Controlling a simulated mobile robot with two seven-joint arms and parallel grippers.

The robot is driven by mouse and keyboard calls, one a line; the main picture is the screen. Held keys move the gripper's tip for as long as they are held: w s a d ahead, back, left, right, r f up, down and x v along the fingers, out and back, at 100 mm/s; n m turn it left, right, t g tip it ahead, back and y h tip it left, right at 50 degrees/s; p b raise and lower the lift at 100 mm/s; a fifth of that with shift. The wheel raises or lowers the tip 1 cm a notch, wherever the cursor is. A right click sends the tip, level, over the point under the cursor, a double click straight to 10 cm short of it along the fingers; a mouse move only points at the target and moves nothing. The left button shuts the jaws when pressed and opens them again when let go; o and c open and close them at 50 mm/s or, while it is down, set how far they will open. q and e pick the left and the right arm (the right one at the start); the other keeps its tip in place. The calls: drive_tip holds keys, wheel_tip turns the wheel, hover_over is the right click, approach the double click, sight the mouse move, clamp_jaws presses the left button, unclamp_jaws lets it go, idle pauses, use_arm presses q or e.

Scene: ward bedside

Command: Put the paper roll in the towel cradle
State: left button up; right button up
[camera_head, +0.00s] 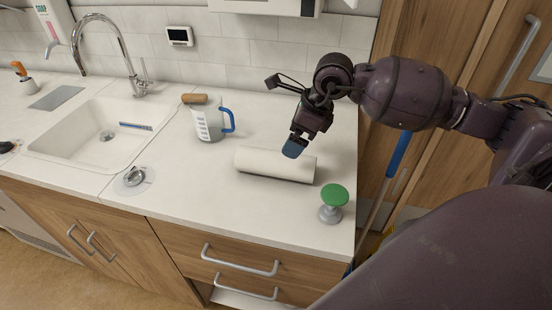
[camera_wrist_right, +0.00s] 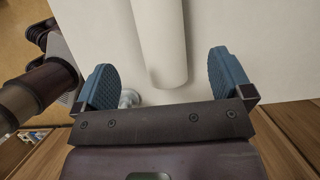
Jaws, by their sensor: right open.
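The paper roll (camera_head: 270,165), a plain white cylinder, lies on its side on the white counter. My right gripper (camera_head: 294,147) is above the roll, near its right half, with fingers pointing down. In the right wrist view, my right gripper (camera_wrist_right: 166,75) is open, with blue pads spread wide. The roll (camera_wrist_right: 163,40) shows between the pads, one end towards the gripper, with clear gaps on both sides. A white wall-mounted unit (camera_head: 265,6) is cut off at the top edge; I cannot tell whether it is the towel cradle. My left gripper is not in view.
A green-topped grey stand (camera_head: 332,203) is close to the roll's right end. A jug with a blue handle (camera_head: 210,122) stands behind left. The sink (camera_head: 70,145) and faucet (camera_head: 118,50) are farther left. Counter in front of the roll is clear.

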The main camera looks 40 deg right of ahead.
sight(282, 162)
drive_tip(key=x, duration=0.4)
drive_tip(key=shift+a+f, duration=0.15)
drive_tip(key=shift+f, duration=0.25)
drive_tip(key=shift+x, duration=2.6)
drive_tip(key=shift+s+f, duration=0.1)
drive_tip(key=shift+s, duration=0.05)
drive_tip(key=c, duration=1.2)
drive_tip(key=shift+r, duration=5.05)
